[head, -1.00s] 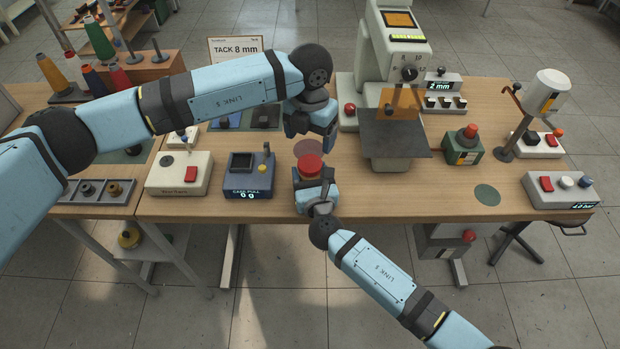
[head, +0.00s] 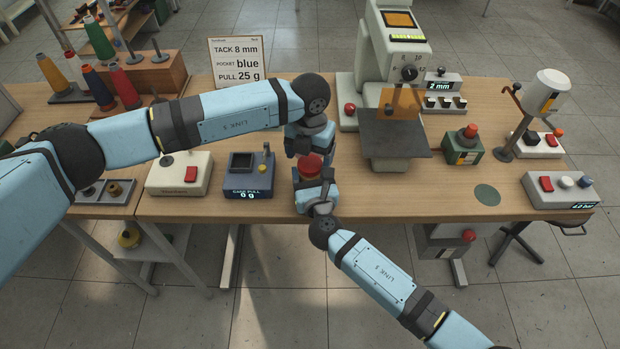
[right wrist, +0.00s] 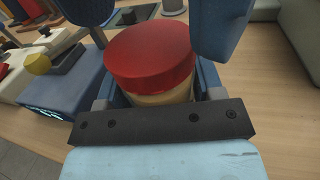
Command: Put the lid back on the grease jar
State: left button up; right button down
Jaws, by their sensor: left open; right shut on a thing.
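The red lid (head: 311,163) sits on top of the tan grease jar (right wrist: 172,97). In the right wrist view the lid (right wrist: 152,58) covers the jar's top; I cannot tell whether it is fully seated. My right gripper (head: 312,182) is shut on the jar, holding it upright near the table's front edge. My left gripper (head: 314,154) is open, just behind and above the lid. In the right wrist view its blue fingers (right wrist: 158,35) show on either side of the lid, apart from each other. The lower jar is hidden.
The dark blue gauge box (head: 250,175) and a cream switch box (head: 179,173) stand left of the jar. The press with its dark plate (head: 394,136) stands to the right. A green button box (head: 464,147) is farther right. Bare tabletop (head: 420,196) lies in front of the press.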

pick_arm(q)
jog(key=shift+f, duration=1.1)
jog(key=c, duration=0.9)
jog(key=m, duration=0.4)
jog(key=shift+c, duration=0.2)
jog(key=m, duration=0.5)
jog(key=shift+m, duration=0.3)
jog(key=o, duration=1)
